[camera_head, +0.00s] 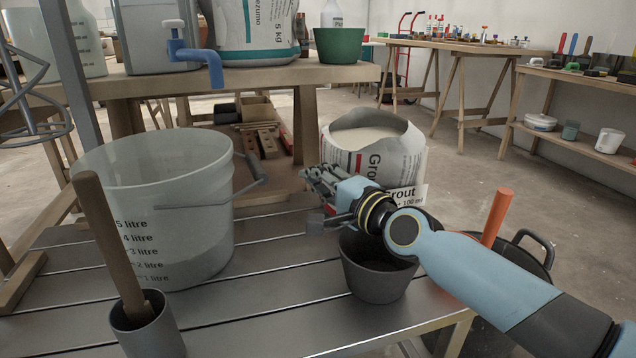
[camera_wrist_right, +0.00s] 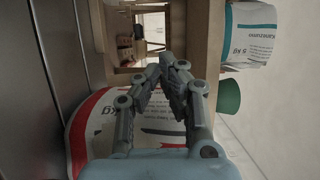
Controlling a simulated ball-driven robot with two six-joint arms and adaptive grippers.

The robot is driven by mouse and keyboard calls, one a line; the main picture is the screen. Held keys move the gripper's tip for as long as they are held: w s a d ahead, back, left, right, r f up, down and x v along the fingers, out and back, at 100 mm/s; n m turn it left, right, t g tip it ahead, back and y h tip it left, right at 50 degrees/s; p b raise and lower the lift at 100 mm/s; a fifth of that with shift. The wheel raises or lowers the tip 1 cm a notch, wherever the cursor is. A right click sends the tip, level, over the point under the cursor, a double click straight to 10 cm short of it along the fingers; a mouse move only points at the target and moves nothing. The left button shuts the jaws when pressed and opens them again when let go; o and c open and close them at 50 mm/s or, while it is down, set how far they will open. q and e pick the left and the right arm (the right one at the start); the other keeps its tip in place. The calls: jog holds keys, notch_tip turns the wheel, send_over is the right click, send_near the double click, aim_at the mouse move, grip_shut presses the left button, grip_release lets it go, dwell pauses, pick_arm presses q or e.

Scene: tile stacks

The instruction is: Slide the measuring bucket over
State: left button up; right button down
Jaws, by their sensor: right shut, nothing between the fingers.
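The measuring bucket (camera_head: 187,255) is a translucent pail with litre marks on its side, standing upright at the left of the grey slatted bench. Its handle hangs at its right side. My right gripper (camera_head: 312,186) is shut and empty. It is to the right of the bucket, apart from it, above the dark grey pot and in front of the grout bag. In the right wrist view its fingers (camera_wrist_right: 167,66) are closed together at the tips. My left gripper is not in view.
A dark grey pot (camera_head: 376,284) stands on the bench below my right wrist. An open grout bag (camera_head: 400,160) is behind it. A grey cup (camera_head: 158,335) with a wooden handle is in front of the bucket. Bare slats (camera_head: 275,240) lie between bucket and pot.

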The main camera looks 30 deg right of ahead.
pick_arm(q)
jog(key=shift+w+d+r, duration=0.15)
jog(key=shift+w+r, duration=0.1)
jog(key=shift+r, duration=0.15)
pick_arm(e)
jog(key=w+a, duration=0.4)
jog(key=w, duration=0.2)
jog(key=shift+a, duration=0.25)
jog(key=shift+w, duration=0.1)
